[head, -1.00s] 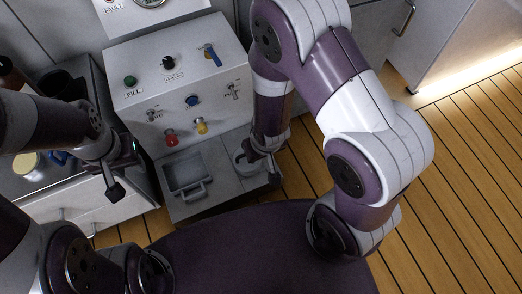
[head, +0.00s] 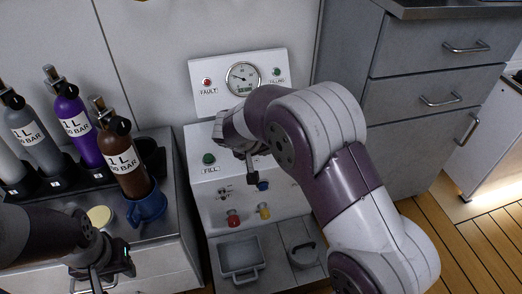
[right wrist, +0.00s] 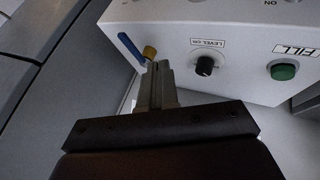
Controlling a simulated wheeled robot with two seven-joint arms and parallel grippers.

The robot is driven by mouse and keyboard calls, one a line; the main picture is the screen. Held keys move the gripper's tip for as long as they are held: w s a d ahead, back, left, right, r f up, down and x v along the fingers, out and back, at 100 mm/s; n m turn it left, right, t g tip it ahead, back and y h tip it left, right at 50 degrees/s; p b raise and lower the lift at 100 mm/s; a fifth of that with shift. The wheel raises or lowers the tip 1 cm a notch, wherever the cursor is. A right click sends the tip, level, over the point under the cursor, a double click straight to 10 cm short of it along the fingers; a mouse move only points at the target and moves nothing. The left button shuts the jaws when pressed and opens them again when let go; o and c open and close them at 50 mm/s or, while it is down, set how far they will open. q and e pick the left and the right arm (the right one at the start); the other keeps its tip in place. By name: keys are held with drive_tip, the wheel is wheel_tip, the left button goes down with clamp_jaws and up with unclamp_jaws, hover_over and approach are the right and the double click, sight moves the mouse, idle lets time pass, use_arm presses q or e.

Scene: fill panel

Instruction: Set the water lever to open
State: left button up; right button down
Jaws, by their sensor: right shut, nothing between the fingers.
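The fill panel (head: 203,190) is a white box with knobs and switches. The water lever (right wrist: 131,47) is a blue handle by a brass fitting (right wrist: 149,52), slanting at the panel's edge in the right wrist view. In the head view my right gripper (head: 251,175) is in front of the panel. My left gripper (head: 97,282) hangs low at the left; its jaws are unclear.
A black knob (right wrist: 204,66) and green FILL button (right wrist: 284,71) lie beside the lever. Red (head: 233,218) and yellow (head: 264,211) knobs sit lower. A gauge (head: 243,77) stands above. Bottles, including a brown one (head: 124,160) in a blue cup (head: 147,206), stand left.

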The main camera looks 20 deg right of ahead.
drive_tip(key=b+x, duration=0.2)
drive_tip(key=x, duration=0.4)
drive_tip(key=shift+d+f+b, duration=0.1)
drive_tip(key=shift+f+b, duration=0.2)
drive_tip(key=shift+f, duration=0.05)
drive_tip(key=d+b, duration=0.1)
drive_tip(key=d, duration=0.2)
drive_tip(key=shift+w+d, duration=0.1)
drive_tip(key=shift+d, duration=0.1)
drive_tip(key=shift+d+r, duration=0.1)
drive_tip(key=shift+d, duration=0.3)
